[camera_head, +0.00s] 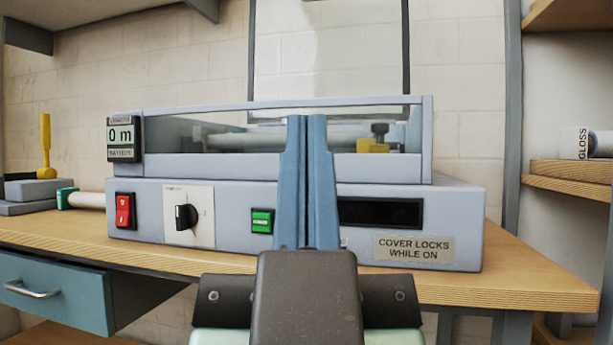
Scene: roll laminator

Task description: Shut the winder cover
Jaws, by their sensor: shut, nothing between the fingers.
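The laminator is a pale grey-blue machine (290,190) on a wooden bench. A clear panel with a dark frame (331,45), which looks like the winder cover, stands upright behind the machine's top, raised. Its upper edge is out of view. Through the machine's clear front window (230,130) I see a pale roller and a yellow part with a dark knob (377,140). My gripper (307,120) is in front of the machine's middle, its two blue fingers pointing up, shut and empty. It hides part of the front; I cannot tell its distance from the panel.
A counter (123,137) shows 0 m. A yellow-handled tool (45,150) stands left. Shelves (570,170) flank the right.

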